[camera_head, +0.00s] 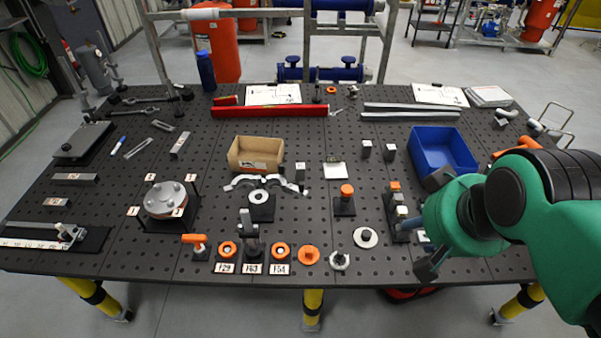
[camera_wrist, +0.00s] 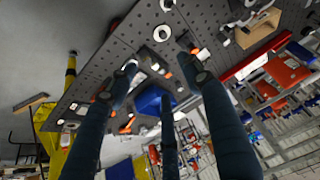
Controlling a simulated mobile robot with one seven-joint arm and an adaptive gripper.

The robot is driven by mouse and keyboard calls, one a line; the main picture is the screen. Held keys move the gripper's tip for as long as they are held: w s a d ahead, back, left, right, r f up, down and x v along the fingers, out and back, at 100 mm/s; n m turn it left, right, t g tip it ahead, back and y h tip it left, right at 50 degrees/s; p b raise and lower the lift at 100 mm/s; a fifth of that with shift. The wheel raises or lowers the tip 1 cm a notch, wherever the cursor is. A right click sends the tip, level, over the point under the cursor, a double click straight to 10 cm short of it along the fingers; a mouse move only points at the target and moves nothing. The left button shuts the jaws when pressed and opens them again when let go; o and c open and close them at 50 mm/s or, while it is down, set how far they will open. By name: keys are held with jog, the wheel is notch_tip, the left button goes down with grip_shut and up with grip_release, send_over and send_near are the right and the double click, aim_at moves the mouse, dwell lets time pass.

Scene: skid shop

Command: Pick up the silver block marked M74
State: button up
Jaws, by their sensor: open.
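Several small silver or grey blocks lie on the dark perforated table (camera_head: 330,240). Two small upright ones stand left of the blue bin, a left one (camera_head: 366,149) and a right one (camera_head: 390,152). Another upright block (camera_head: 300,173) stands by the cardboard box. Longer blocks lie at the left, one near the back (camera_head: 180,145), one at the left edge (camera_head: 75,179) and a shorter one (camera_head: 56,203). I cannot read M74 on any of them. My gripper (camera_head: 424,222) is open and empty over the table's right front, apart from these blocks. Its spread fingers fill the wrist view (camera_wrist: 163,72).
A blue bin (camera_head: 443,153) stands behind my gripper, and a cardboard box (camera_head: 255,153) near the middle. A fixture with an orange-topped part (camera_head: 394,187) is just left of my gripper. Red channel (camera_head: 270,111) lies at the back. Orange rings and labels line the front edge.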

jog(key=w+a+r+g+p, duration=0.1)
jog(key=w+r+p, duration=0.15)
jog(key=w, duration=0.45)
jog(key=w+a+r+p, duration=0.1)
jog(key=w+a+r, duration=0.15)
jog(key=w, duration=0.55)
jog(key=g+p, duration=0.5)
jog(key=p, duration=0.6)
send_over(300, 166)
notch_tip(300, 166, down, 29)
jog(key=shift+n, duration=0.4)
jog(key=shift+f+p, duration=0.55)
jog(key=shift+f, duration=3.65)
